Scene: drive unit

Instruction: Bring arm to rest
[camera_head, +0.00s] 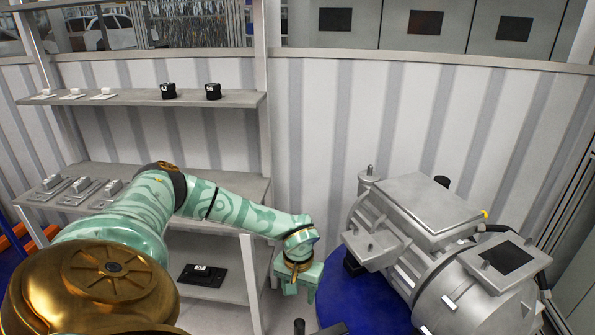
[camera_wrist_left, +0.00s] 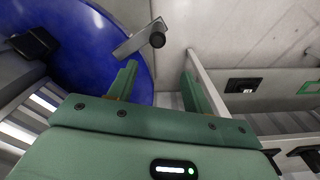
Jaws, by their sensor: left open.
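My left arm (camera_head: 230,207), pale green with darker joints, comes in from the left in the head view and reaches toward the middle. Its left gripper (camera_head: 303,288) points down between the shelf unit and the blue round base. In the left wrist view the two green fingers of the left gripper (camera_wrist_left: 158,80) stand apart with nothing between them. A grey bracket with a dark cylindrical knob (camera_wrist_left: 157,38) lies beyond the fingertips; I cannot tell how far off. My right gripper is in neither view.
A large grey drive unit (camera_head: 428,205) stands on the blue round base (camera_head: 345,300), right of my gripper; the base also shows in the wrist view (camera_wrist_left: 75,45). The shelf unit (camera_head: 225,182) is at left, holding black blocks (camera_head: 213,91) and a black plate part (camera_head: 203,274).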

